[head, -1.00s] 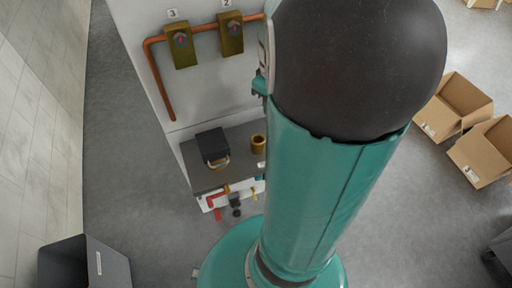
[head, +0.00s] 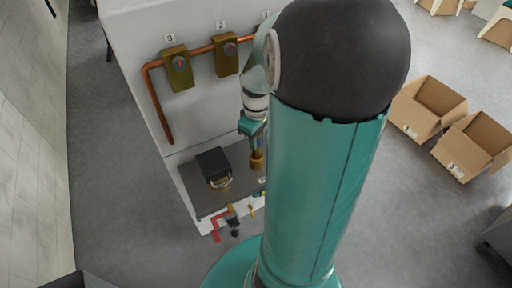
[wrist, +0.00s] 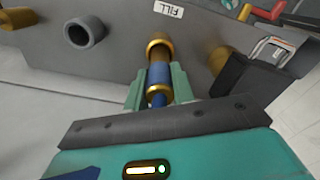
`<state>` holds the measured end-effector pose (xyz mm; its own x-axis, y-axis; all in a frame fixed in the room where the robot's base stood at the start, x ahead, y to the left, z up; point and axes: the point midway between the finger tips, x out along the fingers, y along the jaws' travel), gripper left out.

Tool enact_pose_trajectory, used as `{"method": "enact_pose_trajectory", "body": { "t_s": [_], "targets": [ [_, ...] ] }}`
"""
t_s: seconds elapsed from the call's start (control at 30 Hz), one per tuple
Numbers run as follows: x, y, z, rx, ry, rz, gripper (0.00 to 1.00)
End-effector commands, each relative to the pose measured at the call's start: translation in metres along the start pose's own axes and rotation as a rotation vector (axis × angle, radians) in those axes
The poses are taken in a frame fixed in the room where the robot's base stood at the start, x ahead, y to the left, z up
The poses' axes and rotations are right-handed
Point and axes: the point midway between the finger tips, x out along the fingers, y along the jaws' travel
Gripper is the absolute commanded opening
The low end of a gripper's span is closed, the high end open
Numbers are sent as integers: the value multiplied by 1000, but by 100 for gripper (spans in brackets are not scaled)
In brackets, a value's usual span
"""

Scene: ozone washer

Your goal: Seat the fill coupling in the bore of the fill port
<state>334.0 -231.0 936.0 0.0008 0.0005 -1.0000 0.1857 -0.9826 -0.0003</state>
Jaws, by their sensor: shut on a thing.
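My gripper (wrist: 159,88) is shut on the fill coupling (wrist: 159,73), a blue cylinder with brass at its near end. The coupling points away from the wrist, in line with the brass fill port (wrist: 160,46) below the FILL label. The blue body meets or overlaps the brass there; I cannot tell how far it is inside the bore. In the head view my gripper (head: 254,141) is directly above the brass port (head: 257,161) on the grey deck, with my arm hiding part of the area.
A black box with a handle (head: 213,166) stands left of the port. A grey open pipe (wrist: 84,32) is beside it in the wrist view. Copper piping (head: 155,105) with brass valves runs on the wall panel. Red and brass valves (head: 221,219) line the front edge.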

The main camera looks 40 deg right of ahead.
Motion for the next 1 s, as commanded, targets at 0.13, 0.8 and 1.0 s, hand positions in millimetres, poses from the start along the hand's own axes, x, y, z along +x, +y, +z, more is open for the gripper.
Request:
{"method": "enact_pose_trajectory", "body": {
  "t_s": [0.13,0.8,1.0],
  "targets": [
    [20,-1,0,0,-1,-3,0],
    [40,-2,-1,2,1,1,47],
    [40,-2,-1,3,1,0,47]
  ]
}}
